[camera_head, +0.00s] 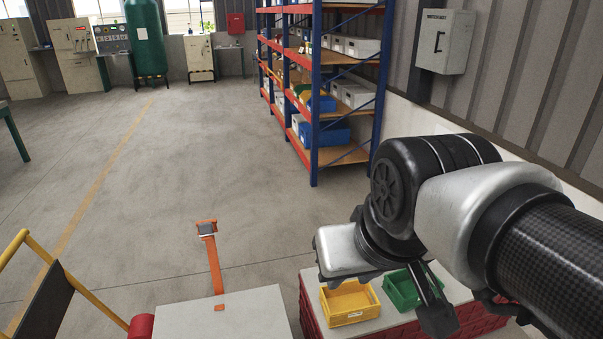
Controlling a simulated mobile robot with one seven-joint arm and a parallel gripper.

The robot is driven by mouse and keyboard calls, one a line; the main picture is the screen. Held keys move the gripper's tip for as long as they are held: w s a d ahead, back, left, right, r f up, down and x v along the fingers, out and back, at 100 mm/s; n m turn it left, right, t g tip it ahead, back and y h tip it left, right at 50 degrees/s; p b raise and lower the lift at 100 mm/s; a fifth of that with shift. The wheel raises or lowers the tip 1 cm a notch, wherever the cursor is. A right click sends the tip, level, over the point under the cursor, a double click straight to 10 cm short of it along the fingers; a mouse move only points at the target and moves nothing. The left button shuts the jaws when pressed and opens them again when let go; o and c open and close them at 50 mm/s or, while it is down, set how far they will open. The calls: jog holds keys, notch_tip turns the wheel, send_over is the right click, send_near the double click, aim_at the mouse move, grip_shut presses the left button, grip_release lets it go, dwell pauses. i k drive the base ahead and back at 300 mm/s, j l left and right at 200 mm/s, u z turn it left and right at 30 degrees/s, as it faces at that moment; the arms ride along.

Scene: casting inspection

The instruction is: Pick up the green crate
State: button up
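The green crate (400,291) sits at the lower right, on a pale top with red sides, just right of a yellow crate. It looks upright and open-topped. My gripper (436,312) hangs over the right part of the green crate and hides some of it. Only a dark finger-like part of the gripper shows. I cannot tell whether its fingers are open or shut, or whether it touches the crate.
The yellow crate (349,303) stands close on the left. A blue and orange shelf rack (314,110) with bins stands behind. The floor at centre left is clear.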

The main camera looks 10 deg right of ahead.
aim_at(398, 285)
jog(key=i+l, duration=0.15)
jog(key=l, duration=0.25)
jog(key=i+l, duration=0.15)
jog(key=l, duration=0.3)
jog(key=i+l, duration=0.1)
jog(key=l, duration=0.3)
jog(key=i+l+u, duration=0.1)
jog(key=l, duration=0.3)
jog(key=i+l, duration=0.2)
jog(key=l, duration=0.25)
jog(key=i+l, duration=0.1)
jog(key=l, duration=0.3)
jog(key=i+l, duration=0.15)
jog(key=l, duration=0.25)
